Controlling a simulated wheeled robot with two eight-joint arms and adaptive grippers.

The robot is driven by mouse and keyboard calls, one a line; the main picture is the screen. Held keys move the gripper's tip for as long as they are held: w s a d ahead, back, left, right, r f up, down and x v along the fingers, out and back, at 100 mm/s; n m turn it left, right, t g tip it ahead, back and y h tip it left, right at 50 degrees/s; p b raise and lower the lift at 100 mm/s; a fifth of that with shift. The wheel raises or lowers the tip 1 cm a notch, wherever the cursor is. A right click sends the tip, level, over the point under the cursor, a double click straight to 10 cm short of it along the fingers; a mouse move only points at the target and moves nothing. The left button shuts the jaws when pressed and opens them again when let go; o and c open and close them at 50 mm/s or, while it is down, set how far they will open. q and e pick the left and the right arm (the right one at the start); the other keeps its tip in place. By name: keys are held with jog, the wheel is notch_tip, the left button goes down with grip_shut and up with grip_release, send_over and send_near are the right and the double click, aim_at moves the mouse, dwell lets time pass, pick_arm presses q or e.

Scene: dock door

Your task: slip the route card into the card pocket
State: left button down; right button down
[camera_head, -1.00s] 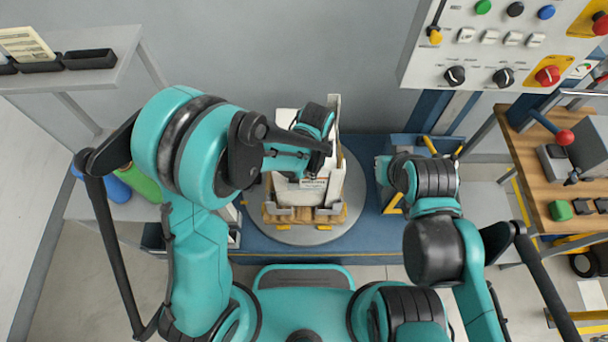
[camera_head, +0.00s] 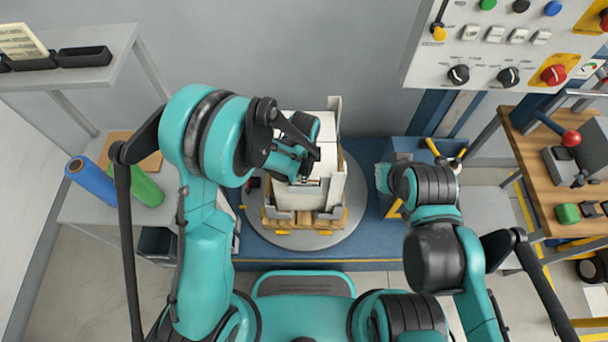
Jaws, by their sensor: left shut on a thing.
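My left gripper (camera_head: 311,166) reaches over the palletised load from the left. It is shut on a small pale card (camera_head: 308,181), which I take to be the route card. The card is mostly hidden by the fingers and lies against or just in front of the load's near face; I cannot tell if it touches. White boxes (camera_head: 318,148) stand on a wooden pallet (camera_head: 286,222) between grey upright pieces (camera_head: 334,190). The card pocket cannot be made out clearly. My right arm is folded at the right of the load, and its gripper is hidden.
The load stands on a round grey turntable (camera_head: 354,208) on a blue base. Right of it is a blue box (camera_head: 407,148) with yellow handles. A control panel (camera_head: 489,45), a wooden bench (camera_head: 530,150) and a left shelf (camera_head: 110,75) with black bins surround it.

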pick_arm(q)
jog(key=shift+f, duration=0.3)
jog(key=shift+s+f+b, duration=0.15)
jog(key=shift+s+b, duration=0.1)
jog(key=shift+b, duration=0.2)
jog(key=c, duration=1.6)
grip_release()
jog(key=shift+c, duration=0.2)
jog(key=shift+o, duration=0.3)
jog(key=shift+w+f, duration=0.2)
jog(key=shift+w, duration=0.05)
jog(key=shift+s+r, duration=0.1)
